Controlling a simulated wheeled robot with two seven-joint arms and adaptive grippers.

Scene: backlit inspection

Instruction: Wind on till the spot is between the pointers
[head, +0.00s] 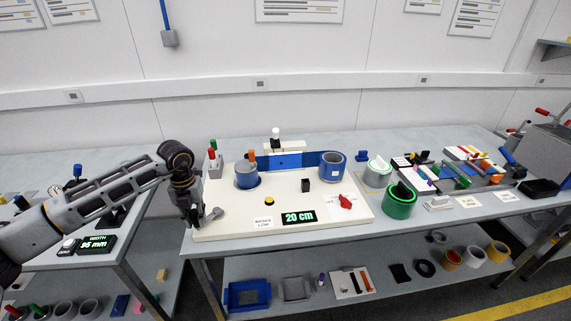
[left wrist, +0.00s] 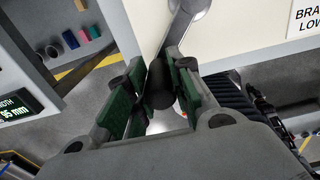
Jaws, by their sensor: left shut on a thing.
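A white winding board (head: 235,222) stands on the bench. A blue roll (head: 246,175) sits at its left and another blue roll (head: 332,168) at its right. A blue web runs between them past a brighter lit window (head: 287,161) under a white bridge with a knob (head: 276,143). I cannot make out a spot or the pointers. A grey crank arm (head: 214,215) is at the board's front left corner; it also shows in the left wrist view (left wrist: 188,18). My left gripper (head: 193,218) is shut on the dark crank handle (left wrist: 159,83). My right gripper is out of view.
The board carries a display reading 20 cm (head: 299,217), a yellow button (head: 269,201), a black block (head: 306,185), a red knob (head: 345,201) and a brake label (head: 263,222). A gap separates the left bench (head: 130,262).

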